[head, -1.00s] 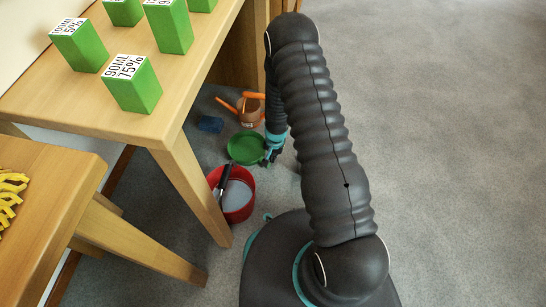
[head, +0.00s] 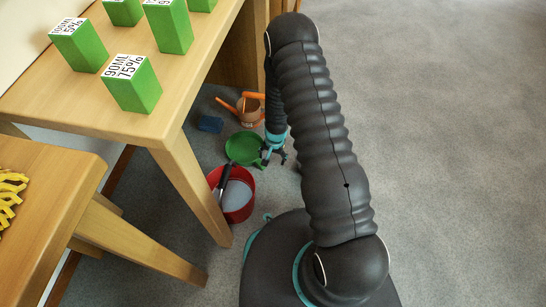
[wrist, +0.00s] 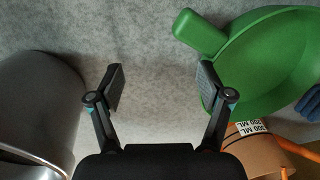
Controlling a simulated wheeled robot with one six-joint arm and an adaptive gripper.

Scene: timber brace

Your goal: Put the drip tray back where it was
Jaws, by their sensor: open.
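The drip tray, which I take to be the round green dish (head: 243,148), is on the grey floor in the head view, near the table leg. In the wrist view the green dish (wrist: 265,60) fills the upper right, with a short stub handle pointing left. My gripper (head: 274,160) is low over the floor just right of the dish. In the wrist view my gripper (wrist: 161,78) is open, with bare floor between its fingers. The right finger overlaps the dish's edge in the picture; I cannot tell whether it touches.
A red bucket (head: 239,197) with a dark-handled tool stands in front of the dish. An orange-brown watering can (head: 249,112) and a blue item (head: 210,124) lie behind it. A wooden table (head: 150,127) with green blocks is at left. The floor at right is clear.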

